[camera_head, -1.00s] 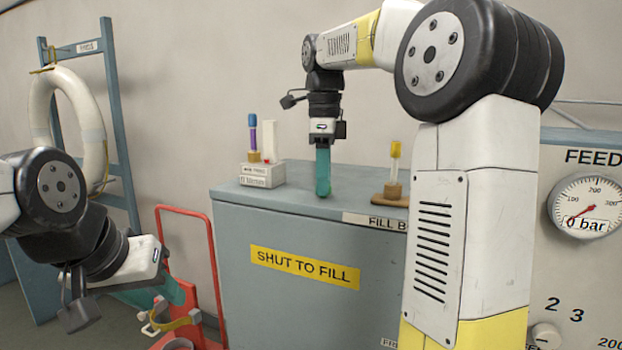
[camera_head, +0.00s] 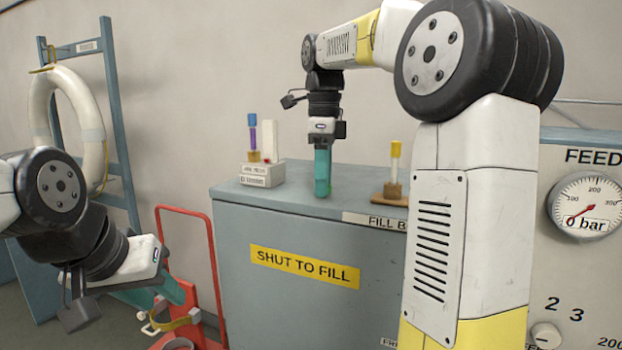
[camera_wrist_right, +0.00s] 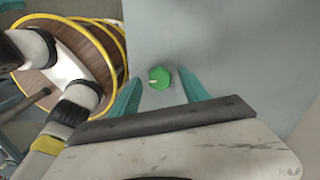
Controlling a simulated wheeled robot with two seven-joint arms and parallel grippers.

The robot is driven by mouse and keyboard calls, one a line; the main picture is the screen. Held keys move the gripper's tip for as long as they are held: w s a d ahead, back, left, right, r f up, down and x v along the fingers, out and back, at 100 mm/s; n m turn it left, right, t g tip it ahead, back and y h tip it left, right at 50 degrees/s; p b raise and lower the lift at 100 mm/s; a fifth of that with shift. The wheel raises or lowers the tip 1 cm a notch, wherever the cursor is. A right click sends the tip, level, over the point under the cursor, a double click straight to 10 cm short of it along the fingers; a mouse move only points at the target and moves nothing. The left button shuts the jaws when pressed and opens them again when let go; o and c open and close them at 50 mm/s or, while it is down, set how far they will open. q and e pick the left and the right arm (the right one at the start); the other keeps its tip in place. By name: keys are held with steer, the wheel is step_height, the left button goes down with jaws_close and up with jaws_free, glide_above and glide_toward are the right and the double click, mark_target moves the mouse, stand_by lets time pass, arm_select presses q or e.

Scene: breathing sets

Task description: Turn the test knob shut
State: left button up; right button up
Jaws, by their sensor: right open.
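A small round green knob (camera_wrist_right: 159,78) with a pale mark on it shows in the right wrist view, on a grey-blue surface. It lies between the two teal fingers of my right gripper (camera_wrist_right: 160,72), with a gap on each side. In the head view my right gripper (camera_head: 322,172) points straight down at the top of the grey-blue cabinet (camera_head: 290,225); its fingers hide the knob there. I cannot tell how far above the knob the fingertips are. My left gripper (camera_head: 160,292) is low at the left, away from the cabinet, and its jaw opening is unclear.
A labelled white block (camera_head: 263,174) and a yellow-capped tube on a wooden stand (camera_head: 393,175) flank my right gripper on the cabinet. A red frame (camera_head: 213,245) stands left of it. A feed panel with a gauge (camera_head: 586,205) reading 0 bar is at the right.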

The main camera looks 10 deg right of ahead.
step_height(320, 180, up, 8)
steer(key=shift+f, duration=0.1)
stand_by(0.4)
